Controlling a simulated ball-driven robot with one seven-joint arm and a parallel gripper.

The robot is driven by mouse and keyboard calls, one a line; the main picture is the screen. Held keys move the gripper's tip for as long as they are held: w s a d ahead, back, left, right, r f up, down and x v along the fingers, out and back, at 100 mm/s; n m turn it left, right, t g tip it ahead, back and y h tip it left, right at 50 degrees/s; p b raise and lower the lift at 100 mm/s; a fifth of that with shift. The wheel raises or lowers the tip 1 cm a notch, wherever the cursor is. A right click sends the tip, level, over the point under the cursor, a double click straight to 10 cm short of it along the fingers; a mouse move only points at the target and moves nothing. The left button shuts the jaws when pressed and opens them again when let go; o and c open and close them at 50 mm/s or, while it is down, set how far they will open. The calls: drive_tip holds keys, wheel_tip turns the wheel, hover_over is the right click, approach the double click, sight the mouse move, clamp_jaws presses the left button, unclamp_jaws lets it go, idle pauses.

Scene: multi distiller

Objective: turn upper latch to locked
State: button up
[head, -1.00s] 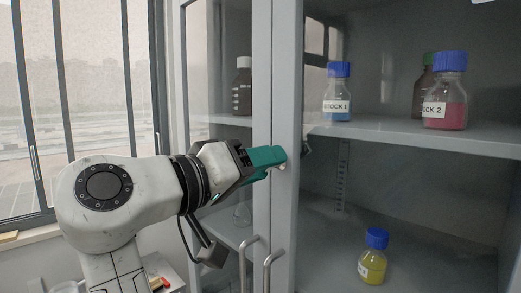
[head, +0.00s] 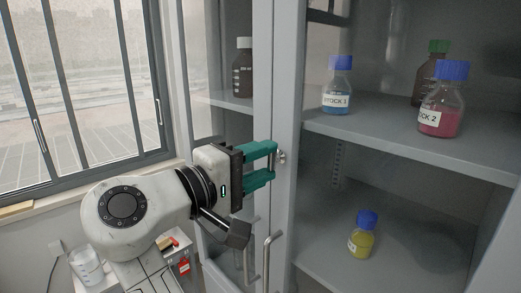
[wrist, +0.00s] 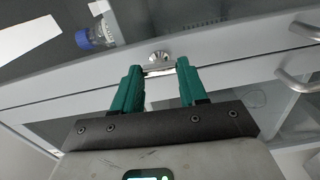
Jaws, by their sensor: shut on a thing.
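The upper latch (head: 282,157) is a small metal knob on the grey cabinet door's edge, at mid-height in the head view. In the wrist view the latch (wrist: 159,58) shows as a round base with a pale bar between the fingertips. My gripper (head: 273,162) has teal fingers, one above the other in the head view. In the wrist view my gripper (wrist: 159,70) is shut on the latch, with the fingers held apart by it. The fingertips partly hide the bar, so its exact angle is hard to tell.
Two curved door handles (head: 266,262) stand out below my gripper. Bottles stand on the shelves behind glass: blue STOCK 1 (head: 337,98), pink STOCK 2 (head: 438,122), and a yellow one (head: 361,244) lower down. A window (head: 85,110) is at left.

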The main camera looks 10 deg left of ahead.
drive_tip(key=shift+a+n, duration=0.1)
drive_tip(key=shift+n, duration=0.3)
drive_tip(key=o, duration=1.1)
drive_tip(key=shift+c, duration=0.2)
drive_tip(key=b+v, duration=0.3)
drive_tip(key=v, duration=0.7)
drive_tip(key=shift+s+a, duration=0.25)
drive_tip(key=shift+s, duration=0.05)
